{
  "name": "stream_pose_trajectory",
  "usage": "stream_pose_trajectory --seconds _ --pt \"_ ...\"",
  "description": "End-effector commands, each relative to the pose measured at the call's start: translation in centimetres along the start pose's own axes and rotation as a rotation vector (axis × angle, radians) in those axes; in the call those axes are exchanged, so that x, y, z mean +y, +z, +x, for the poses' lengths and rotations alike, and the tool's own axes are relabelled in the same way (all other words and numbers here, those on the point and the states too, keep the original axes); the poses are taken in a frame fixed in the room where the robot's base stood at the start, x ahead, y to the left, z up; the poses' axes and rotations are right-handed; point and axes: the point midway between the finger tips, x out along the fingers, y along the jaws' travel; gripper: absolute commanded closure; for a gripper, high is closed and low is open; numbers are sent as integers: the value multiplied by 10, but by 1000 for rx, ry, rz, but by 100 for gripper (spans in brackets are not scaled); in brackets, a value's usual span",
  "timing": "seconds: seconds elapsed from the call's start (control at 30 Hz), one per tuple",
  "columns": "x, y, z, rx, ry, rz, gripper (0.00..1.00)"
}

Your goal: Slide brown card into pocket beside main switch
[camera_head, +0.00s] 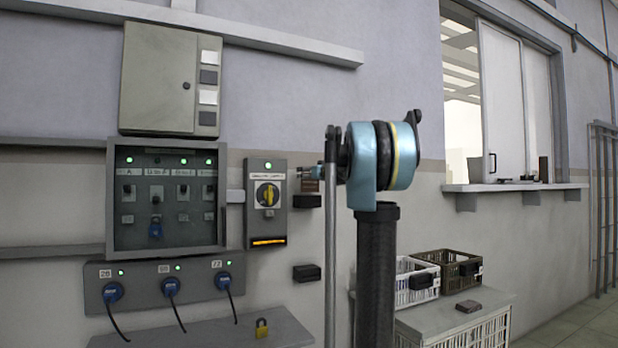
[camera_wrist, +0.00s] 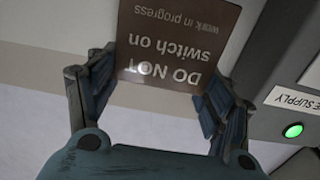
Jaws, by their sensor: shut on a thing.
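My gripper (camera_wrist: 157,88) is shut on the brown card (camera_wrist: 178,40), which reads "DO NOT switch on, work in progress" and appears upside down in the wrist view. In the head view, my gripper (camera_head: 311,172) is small and partly hidden by my arm, just right of the main switch box. The main switch (camera_head: 267,194) is a yellow rotary knob on a grey box with a green lamp above. A small black holder (camera_head: 308,201), apparently the pocket, is on the wall right of the switch box, just below my gripper. Its opening cannot be made out.
A second black holder (camera_head: 307,272) sits lower on the wall. A windowed control cabinet (camera_head: 110,200) and a socket panel (camera_head: 95,300) are at left. A brass padlock (camera_head: 262,328) rests on a ledge. Crates (camera_head: 400,285) stand at right. The switch box edge (camera_wrist: 262,75) is close to my right finger.

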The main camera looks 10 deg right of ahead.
Motion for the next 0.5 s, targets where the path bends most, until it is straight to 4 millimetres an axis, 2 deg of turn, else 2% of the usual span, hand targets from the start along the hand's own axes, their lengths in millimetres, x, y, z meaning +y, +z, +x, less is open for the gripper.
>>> stream_pose_trajectory --seconds 0.5 --pt "-1 15 0 0 -1 0 43"
